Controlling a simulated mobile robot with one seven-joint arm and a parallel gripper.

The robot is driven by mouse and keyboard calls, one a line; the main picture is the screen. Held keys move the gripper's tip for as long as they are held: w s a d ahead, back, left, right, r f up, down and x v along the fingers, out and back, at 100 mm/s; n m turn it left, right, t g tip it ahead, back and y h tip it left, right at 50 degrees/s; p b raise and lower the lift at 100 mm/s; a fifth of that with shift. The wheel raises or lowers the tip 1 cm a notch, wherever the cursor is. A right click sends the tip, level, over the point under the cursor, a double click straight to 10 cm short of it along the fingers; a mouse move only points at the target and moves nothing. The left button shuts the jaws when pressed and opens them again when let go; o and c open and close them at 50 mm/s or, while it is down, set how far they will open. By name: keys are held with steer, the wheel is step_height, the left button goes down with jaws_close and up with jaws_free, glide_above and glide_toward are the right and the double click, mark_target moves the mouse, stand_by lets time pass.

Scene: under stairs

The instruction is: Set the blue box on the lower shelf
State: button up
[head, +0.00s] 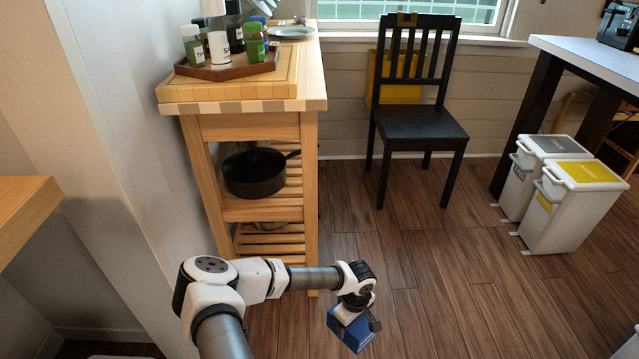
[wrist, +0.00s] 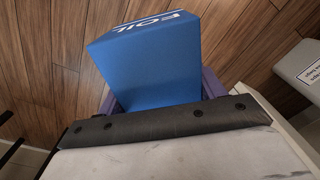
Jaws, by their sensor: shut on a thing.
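My gripper (head: 352,311) is shut on the blue box (head: 352,332), low over the wooden floor in the head view. The box shows large in the wrist view (wrist: 150,60), with white letters reading "FOIL" on its far face. The purple fingers sit at its two sides. A wooden cart (head: 309,160) stands behind my arm and left of the box. Its slatted lower shelf (head: 270,249) is under the pan's shelf, partly hidden by the cart's frame. The box is outside the cart, apart from it.
A black pan (head: 254,172) sits on the cart's upper slatted shelf (head: 248,210); a partly hidden pot-like thing (head: 268,226) is below it. A tray (head: 228,68) with bottles tops the cart. A black chair (head: 420,122) and bins (head: 572,208) stand right. Floor between is clear.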

steer(key=w+a+r+m+p, duration=0.7)
steer(key=a+r+m+p, duration=0.1)
steer(key=r, duration=0.2)
steer(key=s+r, duration=0.2)
steer(key=s, duration=0.7)
steer(key=shift+a+p, duration=0.3)
steer(key=shift+a, duration=0.1)
